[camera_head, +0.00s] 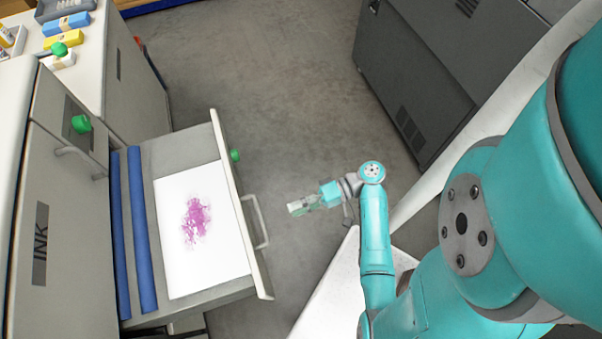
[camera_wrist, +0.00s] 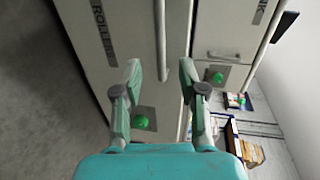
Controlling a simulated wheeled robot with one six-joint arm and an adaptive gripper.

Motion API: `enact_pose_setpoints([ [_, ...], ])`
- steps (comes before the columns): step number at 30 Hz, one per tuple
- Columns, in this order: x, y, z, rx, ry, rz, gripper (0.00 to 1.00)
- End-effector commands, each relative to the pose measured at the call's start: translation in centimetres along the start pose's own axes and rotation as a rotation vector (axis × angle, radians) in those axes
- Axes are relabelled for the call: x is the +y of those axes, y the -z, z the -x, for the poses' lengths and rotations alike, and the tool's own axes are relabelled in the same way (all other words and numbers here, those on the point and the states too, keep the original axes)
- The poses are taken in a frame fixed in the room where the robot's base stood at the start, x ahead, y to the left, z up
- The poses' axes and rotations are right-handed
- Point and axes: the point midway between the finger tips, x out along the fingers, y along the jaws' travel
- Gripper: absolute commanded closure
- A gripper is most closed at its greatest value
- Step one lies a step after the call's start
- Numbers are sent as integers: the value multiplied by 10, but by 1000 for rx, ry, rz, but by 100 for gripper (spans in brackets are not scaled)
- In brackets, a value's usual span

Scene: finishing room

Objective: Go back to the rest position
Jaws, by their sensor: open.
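My gripper (camera_head: 300,207) is at the end of my teal arm, over the floor to the right of an open drawer (camera_head: 262,285). In the wrist view its two fingers (camera_wrist: 160,76) are spread apart with nothing between them. The drawer is pulled out from a grey cabinet (camera_head: 60,210) and stands clear of the gripper. In it lie a white sheet (camera_head: 170,250) with a pink-purple stain and two blue rollers or bars (camera_head: 140,230). The wrist view shows cabinet fronts with green knobs (camera_wrist: 141,122) beyond the fingers.
The drawer's bar handle (camera_head: 258,222) sticks out towards my gripper. A dark grey machine or cabinet (camera_head: 420,70) stands at the upper right. Blue and yellow boxes (camera_head: 66,24) sit on the counter at the upper left. The grey floor (camera_head: 270,90) between is clear.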

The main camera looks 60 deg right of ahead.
Motion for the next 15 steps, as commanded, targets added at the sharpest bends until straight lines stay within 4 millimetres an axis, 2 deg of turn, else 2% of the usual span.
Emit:
enact_pose_setpoints([
  [5, 0, 0, 7, 0, 0, 0, 59],
  [15, 0, 0, 7, 0, 0, 0, 59],
])
